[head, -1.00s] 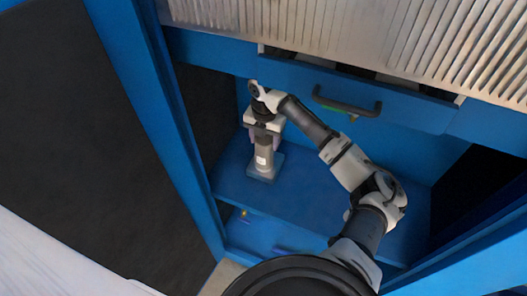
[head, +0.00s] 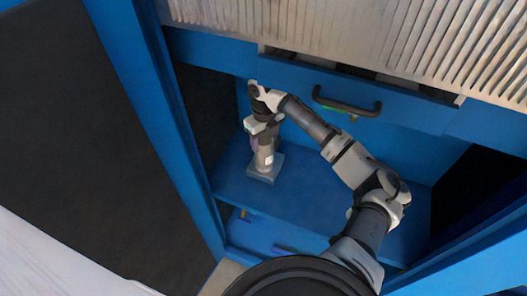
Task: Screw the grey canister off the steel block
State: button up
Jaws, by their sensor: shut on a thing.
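The grey canister (head: 264,158) stands upright on the steel block (head: 265,174), and a pale label shows on its side. The block sits on the blue shelf (head: 317,197) inside the cabinet. My gripper (head: 262,139) comes down over the canister from above and is shut on its upper part. The canister's top is hidden by my gripper. Whether there is a gap between canister and block is too small to tell.
A blue drawer front with a black handle (head: 347,106) is above the shelf, close to my arm. A blue cabinet post (head: 163,120) and dark side wall stand left of the canister. The shelf right of the block is partly free beneath my arm.

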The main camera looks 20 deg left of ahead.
jog(key=shift+n, duration=0.4)
jog(key=o, duration=1.7)
